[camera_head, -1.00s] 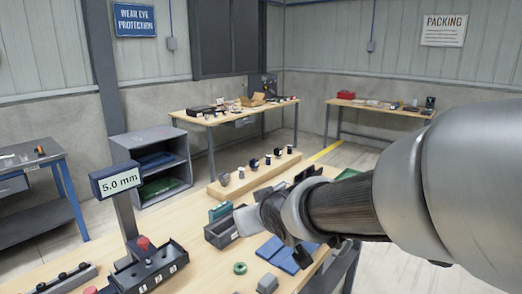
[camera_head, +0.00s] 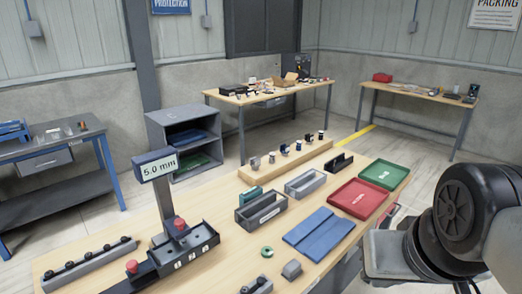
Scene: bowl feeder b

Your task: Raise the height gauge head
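A dark post (camera_head: 165,205) carries a blue-framed display (camera_head: 157,164) that reads "5.0 mm". It looks like the height gauge, and I cannot tell which part is its head. At the foot of the post is a dark box (camera_head: 192,247) with number labels. One red knob (camera_head: 180,224) sits by the post, and another red knob (camera_head: 132,266) sits further left and lower. My gripper (camera_head: 385,255) is at the right, beyond the table's right edge and well apart from the gauge. Its fingers are not clearly seen, so I cannot tell whether it is open.
On the table (camera_head: 225,225) are a grey bin (camera_head: 262,210), a red tray (camera_head: 358,199), a green tray (camera_head: 384,174), blue plates (camera_head: 318,231) and a green ring (camera_head: 267,252). A bar with dark pegs (camera_head: 88,265) lies at the front left. A shelf (camera_head: 185,140) stands behind.

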